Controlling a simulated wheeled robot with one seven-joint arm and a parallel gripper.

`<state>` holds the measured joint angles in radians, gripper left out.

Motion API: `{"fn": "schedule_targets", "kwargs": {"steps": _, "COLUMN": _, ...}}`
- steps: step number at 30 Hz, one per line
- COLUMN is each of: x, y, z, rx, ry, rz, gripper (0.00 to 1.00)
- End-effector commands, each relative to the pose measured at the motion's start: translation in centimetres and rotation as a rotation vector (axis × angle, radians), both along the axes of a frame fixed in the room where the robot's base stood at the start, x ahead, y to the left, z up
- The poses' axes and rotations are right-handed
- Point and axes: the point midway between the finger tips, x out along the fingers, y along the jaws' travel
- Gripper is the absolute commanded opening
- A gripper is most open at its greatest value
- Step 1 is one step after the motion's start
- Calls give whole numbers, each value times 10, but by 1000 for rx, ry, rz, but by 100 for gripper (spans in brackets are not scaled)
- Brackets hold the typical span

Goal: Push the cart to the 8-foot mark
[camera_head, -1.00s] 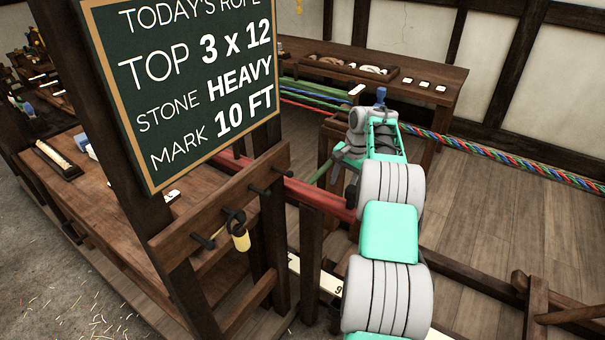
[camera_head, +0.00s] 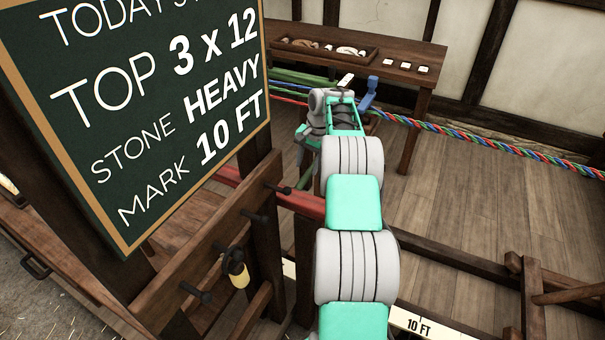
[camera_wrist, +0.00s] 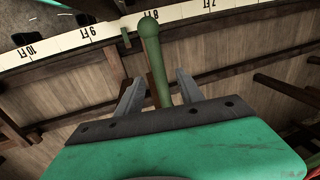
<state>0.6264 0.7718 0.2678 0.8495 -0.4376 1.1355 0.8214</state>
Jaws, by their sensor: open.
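My gripper (camera_wrist: 160,88) is open, its two fingers on either side of a green post (camera_wrist: 154,55) with a round knob, seemingly part of the cart; contact is unclear. Most of the cart is hidden. A small pointer (camera_wrist: 126,38) lies over the pale foot scale (camera_wrist: 180,14), between the 9 and 8 labels. In the head view my gripper is hidden behind my wrist, and a blue upright piece (camera_head: 368,92) stands just right of it. Twisted multicoloured rope (camera_head: 480,142) runs right from there; separate strands (camera_head: 290,88) run left.
A chalkboard (camera_head: 140,110) reading "MARK 10 FT" stands close at left, above a wooden rack with pegs (camera_head: 195,292). A 10 FT label (camera_head: 418,325) shows at lower right. A side table (camera_head: 425,50) stands behind. Dark beams (camera_head: 450,265) cross the floor at right.

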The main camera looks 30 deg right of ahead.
Motion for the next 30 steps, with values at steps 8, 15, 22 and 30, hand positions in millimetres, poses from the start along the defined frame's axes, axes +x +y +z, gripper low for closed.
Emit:
{"fn": "schedule_targets", "kwargs": {"steps": 8, "x": 7, "y": 3, "z": -49, "rx": 1, "ry": 2, "rz": -3, "gripper": 44}}
{"fn": "schedule_targets", "kwargs": {"steps": 15, "x": 9, "y": 4, "z": -55, "rx": -1, "ry": 0, "rz": -2, "gripper": 44}}
{"fn": "schedule_targets", "kwargs": {"steps": 22, "x": 9, "y": 5, "z": -55, "rx": 0, "ry": 0, "rz": 0, "gripper": 32}}
{"fn": "schedule_targets", "kwargs": {"steps": 30, "x": 9, "y": 6, "z": -55, "rx": 1, "ry": 0, "rz": 0, "gripper": 10}}
